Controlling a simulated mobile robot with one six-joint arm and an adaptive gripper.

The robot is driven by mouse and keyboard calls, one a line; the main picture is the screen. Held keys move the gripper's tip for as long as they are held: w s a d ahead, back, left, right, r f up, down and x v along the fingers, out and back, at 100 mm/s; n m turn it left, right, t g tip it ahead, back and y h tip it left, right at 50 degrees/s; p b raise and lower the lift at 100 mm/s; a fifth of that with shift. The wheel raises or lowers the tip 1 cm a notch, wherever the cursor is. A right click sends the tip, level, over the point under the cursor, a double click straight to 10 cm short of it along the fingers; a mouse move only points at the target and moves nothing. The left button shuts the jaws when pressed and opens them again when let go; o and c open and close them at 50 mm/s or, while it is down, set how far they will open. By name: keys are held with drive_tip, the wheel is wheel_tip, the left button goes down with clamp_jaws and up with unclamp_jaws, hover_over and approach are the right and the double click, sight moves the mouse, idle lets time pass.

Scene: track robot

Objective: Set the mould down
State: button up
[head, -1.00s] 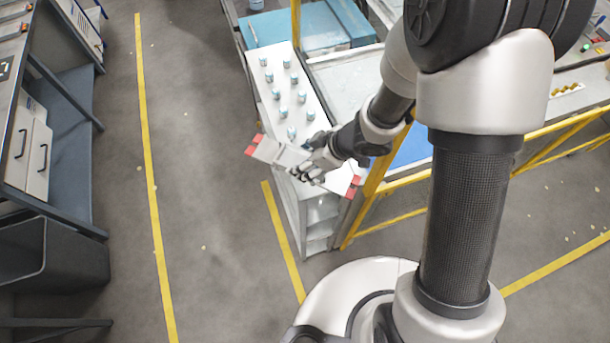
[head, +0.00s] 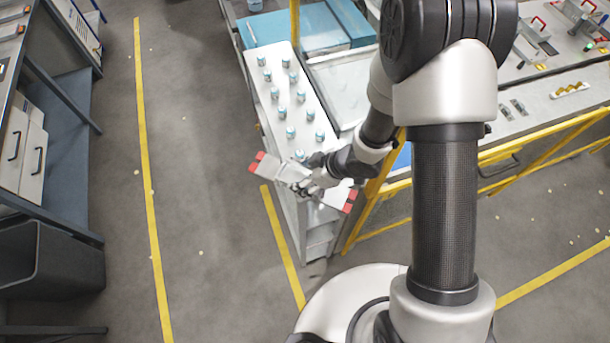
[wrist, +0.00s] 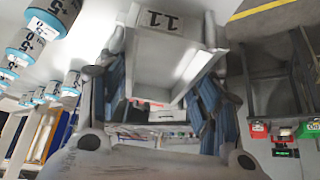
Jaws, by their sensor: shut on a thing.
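The mould (head: 272,169) is a long pale-grey piece with red ends, in the head view at the near end of a white bench (head: 284,118). My gripper (head: 309,186) is closed around its middle and hides that part. The mould's left end juts out past the bench's left side. I cannot tell whether it touches the bench top. In the wrist view, the blue-padded fingers of my gripper (wrist: 163,98) sit on both sides of a grey, hollow-looking body (wrist: 168,62), which seems to be the mould.
Several small blue-and-white cylinders (head: 290,132) stand in rows on the bench, just behind the mould. A yellow rail (head: 372,195) runs right of the bench. Open floor (head: 205,200) lies to the left, with a dark bin (head: 55,262) beyond it.

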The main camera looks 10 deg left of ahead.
drive_tip(key=shift+f, duration=0.1)
drive_tip(key=o, duration=1.5)
